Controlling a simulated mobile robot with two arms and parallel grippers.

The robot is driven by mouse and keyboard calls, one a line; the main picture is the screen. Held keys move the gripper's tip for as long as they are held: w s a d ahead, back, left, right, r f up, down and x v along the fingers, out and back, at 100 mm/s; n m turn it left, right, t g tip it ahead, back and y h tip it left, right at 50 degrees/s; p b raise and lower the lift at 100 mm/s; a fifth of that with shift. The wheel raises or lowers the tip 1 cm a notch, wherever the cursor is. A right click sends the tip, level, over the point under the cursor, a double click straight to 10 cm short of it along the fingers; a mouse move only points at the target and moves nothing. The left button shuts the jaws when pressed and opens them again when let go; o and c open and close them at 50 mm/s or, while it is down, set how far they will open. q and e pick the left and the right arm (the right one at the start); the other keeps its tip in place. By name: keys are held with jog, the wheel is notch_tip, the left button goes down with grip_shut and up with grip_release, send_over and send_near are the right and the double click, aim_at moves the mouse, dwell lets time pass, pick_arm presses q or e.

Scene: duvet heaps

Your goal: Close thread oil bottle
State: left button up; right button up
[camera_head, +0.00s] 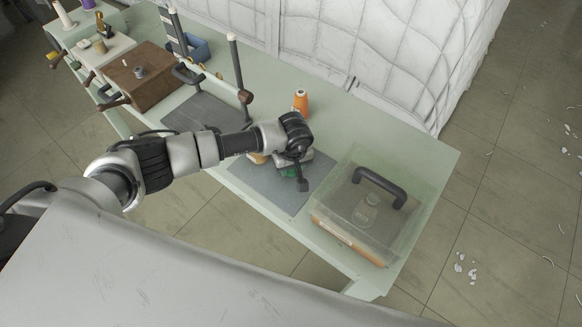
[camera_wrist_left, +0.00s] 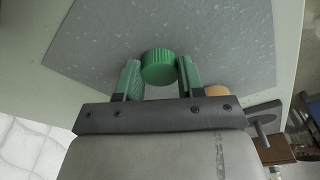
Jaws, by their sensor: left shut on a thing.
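My left gripper (camera_head: 291,172) is over the dark grey mat, at the right part of the bench. In the left wrist view my left gripper (camera_wrist_left: 160,78) is shut on a ribbed green cap (camera_wrist_left: 159,66), which sits between its two fingers. A bit of the green cap (camera_head: 289,174) shows under the gripper in the head view. I cannot tell whether a bottle is beneath the cap. A small clear bottle (camera_head: 367,213) shows through the transparent case at the right. My right gripper is not in view.
The transparent case (camera_head: 335,222) with a black handle (camera_head: 380,187) stands right of the mat (camera_head: 305,200). An orange thread cone (camera_head: 300,101) stands behind my gripper. A brown box (camera_head: 140,80), a dark post (camera_head: 238,75) and a blue bin (camera_head: 197,50) stand farther left.

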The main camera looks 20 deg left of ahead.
pick_arm(q)
notch_tip(320, 180, up, 10)
jog(key=shift+b, duration=0.8)
jog(key=s+a+r+m, duration=0.2)
jog(key=s+r+m, duration=0.1)
jog(key=s, duration=0.4)
jog(key=s+a+r+m, duration=0.2)
jog(key=s+r+m, duration=0.2)
jog(key=s, duration=0.3)
jog(key=shift+r+h, duration=0.4)
jog(key=shift+r, duration=0.05)
jog(key=shift+w, duration=0.1)
